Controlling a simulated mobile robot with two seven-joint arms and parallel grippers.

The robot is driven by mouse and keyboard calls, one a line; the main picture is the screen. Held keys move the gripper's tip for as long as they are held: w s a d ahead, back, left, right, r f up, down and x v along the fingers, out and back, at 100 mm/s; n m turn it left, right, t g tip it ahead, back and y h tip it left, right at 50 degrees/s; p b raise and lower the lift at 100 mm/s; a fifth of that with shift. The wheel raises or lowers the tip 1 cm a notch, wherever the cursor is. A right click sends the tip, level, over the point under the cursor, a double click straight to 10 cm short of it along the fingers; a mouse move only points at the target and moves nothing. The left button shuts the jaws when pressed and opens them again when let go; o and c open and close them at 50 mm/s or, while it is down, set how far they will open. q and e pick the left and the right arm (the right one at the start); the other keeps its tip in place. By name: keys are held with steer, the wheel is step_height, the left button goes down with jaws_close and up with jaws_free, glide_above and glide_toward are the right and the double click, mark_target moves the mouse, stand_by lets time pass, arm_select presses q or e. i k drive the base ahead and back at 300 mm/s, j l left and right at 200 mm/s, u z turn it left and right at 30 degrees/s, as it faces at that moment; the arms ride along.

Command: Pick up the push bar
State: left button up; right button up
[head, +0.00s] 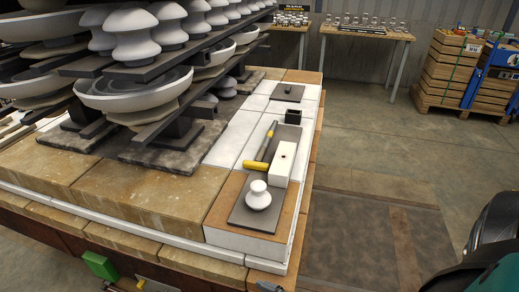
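A tool with a yellow crosspiece (256,165) and a dark shaft, which appears to be the push bar (267,144), lies on the white blocks at the near right part of the stack base. Its shaft points away toward the back. It lies beside a white rectangular block (284,162) with a small hole, and close to a dark grey slab. Neither of my grippers shows in the head view, and nothing is seen holding the bar.
A small white insulator (258,196) stands on a dark plate (249,219) in front of the bar. Shelves with large insulators (134,93) rise at the left. A small dark box (293,116) stands behind. Floor (375,181) to the right is clear.

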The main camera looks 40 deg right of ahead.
mark_target(257, 164)
steer(key=z, duration=1.4)
